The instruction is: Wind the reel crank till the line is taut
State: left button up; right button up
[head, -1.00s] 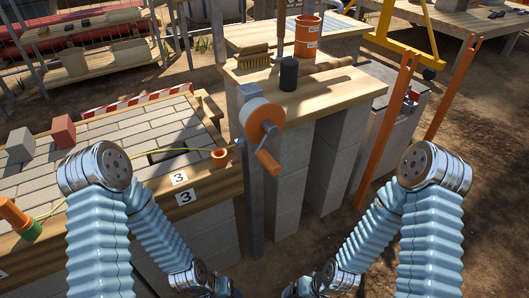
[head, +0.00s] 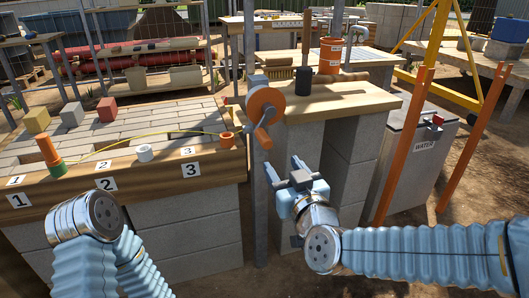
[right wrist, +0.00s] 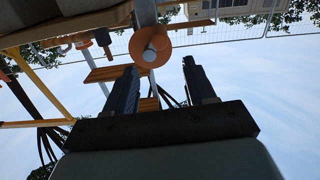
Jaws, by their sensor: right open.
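In the right wrist view, the reel (right wrist: 152,46) shows beyond the open fingers (right wrist: 162,66). My left gripper is out of view.
Orange posts (head: 403,145) stand right.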

aim_at(268, 145)
jog(key=x, duration=1.3)
jog(key=shift+w+f+p, duration=0.1)
jog(key=shift+f+p, duration=0.05)
jog(key=shift+p, duration=0.25)
grip_shut()
